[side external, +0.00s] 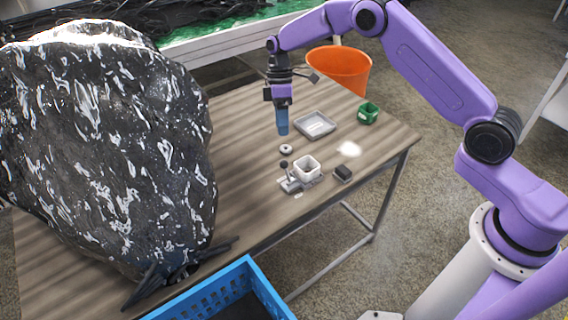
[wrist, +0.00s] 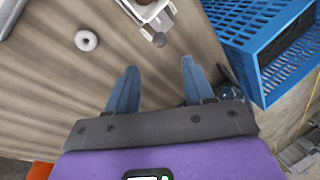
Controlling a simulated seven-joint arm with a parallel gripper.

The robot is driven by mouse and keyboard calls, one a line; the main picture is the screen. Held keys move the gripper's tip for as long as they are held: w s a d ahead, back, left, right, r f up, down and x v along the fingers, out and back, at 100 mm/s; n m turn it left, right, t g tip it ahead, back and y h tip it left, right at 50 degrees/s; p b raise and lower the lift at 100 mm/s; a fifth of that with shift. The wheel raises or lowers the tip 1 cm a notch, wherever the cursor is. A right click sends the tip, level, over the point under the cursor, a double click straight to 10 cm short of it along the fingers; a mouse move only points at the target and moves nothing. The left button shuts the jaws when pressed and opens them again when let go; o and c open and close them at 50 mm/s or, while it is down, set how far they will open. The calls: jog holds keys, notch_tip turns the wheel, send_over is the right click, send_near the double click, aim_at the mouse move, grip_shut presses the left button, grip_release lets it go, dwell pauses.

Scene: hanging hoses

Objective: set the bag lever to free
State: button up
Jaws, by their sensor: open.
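A small grey fixture (side external: 291,185) with a white square cup (side external: 306,168) stands near the table's front edge. A short lever with a dark round knob (side external: 284,165) rises at its left end; I cannot read which setting it is at. In the wrist view the white cup (wrist: 150,8) is cut by the top edge, and the knob (wrist: 160,39) shows just below it, beyond my fingertips. My gripper (side external: 283,131) points down above the table, behind and apart from the fixture. Its blue fingers (wrist: 158,72) are apart with nothing between them.
A grey ring (side external: 286,149), grey tray (side external: 315,124), dark block (side external: 343,173) and green cup (side external: 368,113) lie around the wooden table (side external: 245,190). A large shiny black bag-like mass (side external: 110,150) fills the left. A blue crate (side external: 222,293) stands in front; an orange bin (side external: 340,68) is behind.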

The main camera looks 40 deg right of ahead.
aim_at(284, 160)
jog(key=x, duration=1.2)
jog(key=shift+s+f, duration=0.2)
jog(key=shift+f, duration=0.1)
grip_shut()
